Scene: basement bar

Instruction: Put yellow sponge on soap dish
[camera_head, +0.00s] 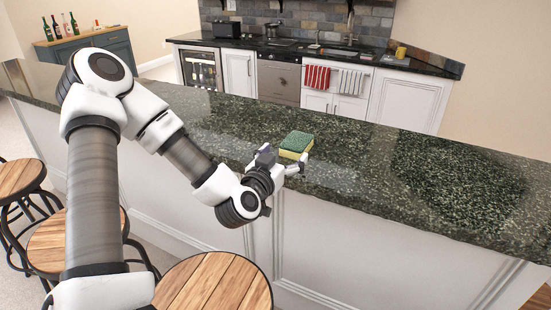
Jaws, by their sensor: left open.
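My left gripper (285,160) reaches in from the left at that edge. Its fingers are open, with the sponge right at or just beyond the tips. I cannot tell whether they touch it. No soap dish can be made out clearly. A tiny greenish item (314,46) sits by the sink on the back counter, too small to identify. My right gripper is not in view.
The dark green granite counter (420,190) is bare to the right of the sponge. Wooden stools (215,285) stand in front of it. A yellow mug (401,52) and a sink faucet (350,25) are on the back counter, across an aisle.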

